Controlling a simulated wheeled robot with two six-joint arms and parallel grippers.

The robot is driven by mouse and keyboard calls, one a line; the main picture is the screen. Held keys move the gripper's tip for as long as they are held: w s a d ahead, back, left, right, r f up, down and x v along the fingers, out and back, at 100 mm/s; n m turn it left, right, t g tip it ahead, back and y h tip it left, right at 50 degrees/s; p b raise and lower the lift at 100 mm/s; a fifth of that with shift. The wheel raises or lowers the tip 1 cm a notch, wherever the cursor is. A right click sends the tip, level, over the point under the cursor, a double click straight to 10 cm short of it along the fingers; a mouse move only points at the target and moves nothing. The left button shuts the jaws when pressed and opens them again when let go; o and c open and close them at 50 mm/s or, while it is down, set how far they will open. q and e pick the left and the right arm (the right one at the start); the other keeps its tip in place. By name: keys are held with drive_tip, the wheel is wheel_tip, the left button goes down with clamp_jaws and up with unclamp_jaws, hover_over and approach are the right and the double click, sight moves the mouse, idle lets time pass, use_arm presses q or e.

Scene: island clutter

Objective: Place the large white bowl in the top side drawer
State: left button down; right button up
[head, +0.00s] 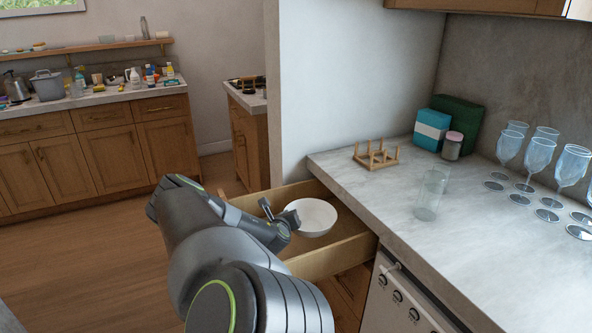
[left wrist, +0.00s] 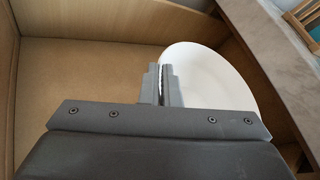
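The large white bowl (head: 311,217) is upright within the outline of the open top side drawer (head: 335,258), at its counter side. I cannot tell whether it touches the drawer floor. My left gripper (head: 289,217) is at the bowl's left rim. In the left wrist view, the two fingers of my left gripper (left wrist: 163,84) are close together with the rim of the bowl (left wrist: 212,82) between them. The wooden drawer floor (left wrist: 85,75) is bare to the left of the bowl. My right gripper is not in view.
The marble counter (head: 450,232) adjoins the drawer on the right. It holds a wooden rack (head: 376,156), a clear glass (head: 430,195), a jar (head: 452,146), boxes (head: 432,130) and several stemmed glasses (head: 538,155). A white wall (head: 345,85) stands behind the drawer.

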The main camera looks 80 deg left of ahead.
use_arm(q)
drive_tip(key=b+x, duration=0.1)
drive_tip(key=x, duration=0.3)
drive_tip(key=f+b+x, duration=0.1)
drive_tip(key=x, duration=0.3)
drive_tip(key=shift+d+f, duration=0.1)
drive_tip(key=shift+f, duration=0.05)
drive_tip(key=shift+w+a+f+b, duration=0.25)
drive_tip(key=shift+a+f+b, duration=0.4)
drive_tip(key=shift+a, duration=0.15)
drive_tip(key=shift+w+a+f+b, duration=0.25)
drive_tip(key=shift+a+f+b, duration=0.35)
drive_tip(key=shift+a, duration=0.2)
drive_tip(key=c, duration=1.7)
unclamp_jaws()
drive_tip(key=shift+o, duration=0.3)
drive_tip(key=shift+r, duration=0.1)
